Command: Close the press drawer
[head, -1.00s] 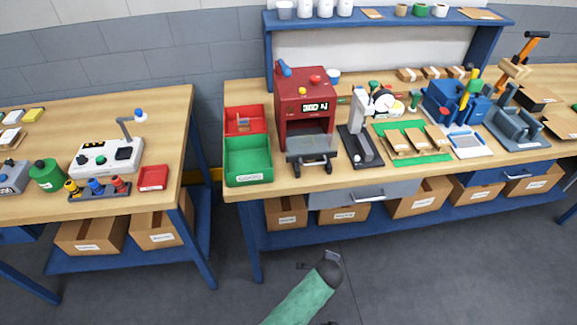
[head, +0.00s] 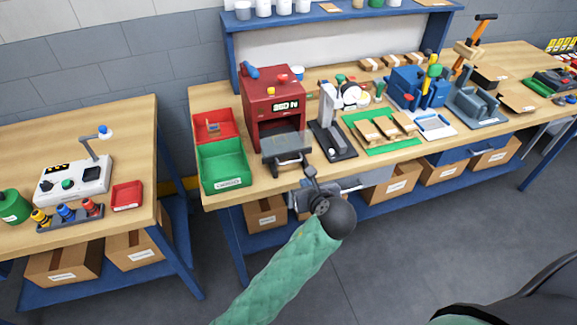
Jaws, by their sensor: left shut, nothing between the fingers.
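The red press (head: 272,98) stands on the bench with a lit display on its front. Its grey drawer (head: 286,143) sticks out of the front opening, with a dark handle (head: 289,160) at its near edge. My left gripper (head: 310,172) is shut and empty, just in front of and to the right of the handle. I cannot tell whether its fingertips touch the drawer. My right gripper is out of the picture.
A green bin (head: 223,164) and a red bin (head: 213,124) stand left of the press. A grey stand (head: 332,125) is close on the right. A grey bench drawer (head: 368,181) lies below the worktop edge.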

